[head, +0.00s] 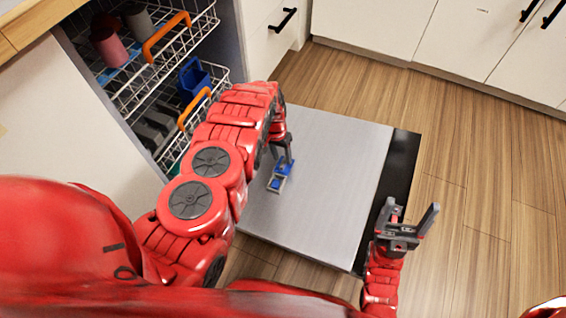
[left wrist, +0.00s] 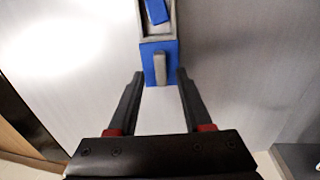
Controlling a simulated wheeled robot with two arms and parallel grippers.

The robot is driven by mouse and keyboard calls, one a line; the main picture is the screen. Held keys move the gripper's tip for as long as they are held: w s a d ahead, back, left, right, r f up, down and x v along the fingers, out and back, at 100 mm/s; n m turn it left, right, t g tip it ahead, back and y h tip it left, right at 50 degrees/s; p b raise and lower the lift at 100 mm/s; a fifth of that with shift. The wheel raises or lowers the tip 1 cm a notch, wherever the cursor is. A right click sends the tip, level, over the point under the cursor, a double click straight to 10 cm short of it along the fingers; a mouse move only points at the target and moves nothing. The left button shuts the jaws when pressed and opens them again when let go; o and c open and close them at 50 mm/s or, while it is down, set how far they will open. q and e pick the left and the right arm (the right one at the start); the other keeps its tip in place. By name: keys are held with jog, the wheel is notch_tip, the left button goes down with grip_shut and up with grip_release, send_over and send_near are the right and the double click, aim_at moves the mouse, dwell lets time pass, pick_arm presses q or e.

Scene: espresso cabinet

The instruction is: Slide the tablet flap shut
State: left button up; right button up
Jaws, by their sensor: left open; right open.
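The tablet dispenser is set in the inner face of the open dishwasher door (head: 330,180). Its blue flap (left wrist: 150,66) with a grey upright tab (left wrist: 160,68) stands slid off the compartment (left wrist: 143,20). A tilted blue tablet (left wrist: 156,10) shows inside the compartment. In the head view the flap (head: 286,165) and tablet (head: 276,184) look small. My left gripper (head: 283,153) is open just by the flap; in the left wrist view its fingers (left wrist: 159,82) lie on either side of the flap's lower end, not closed on the tab. My right gripper (head: 408,218) is open and empty near the door's dark edge.
The dishwasher racks (head: 150,85) hold cups, a blue basket (head: 194,78) and have orange handles. White cabinets (head: 400,35) with black handles stand at the back. Wooden floor (head: 470,190) is clear to the right of the door.

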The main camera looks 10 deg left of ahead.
aim_at(284, 164)
pick_arm(q)
jog(key=shift+d+f+b, duration=0.2)
jog(key=shift+f+b, duration=0.1)
jog(key=shift+f, duration=1)
grip_shut()
dwell(0.5)
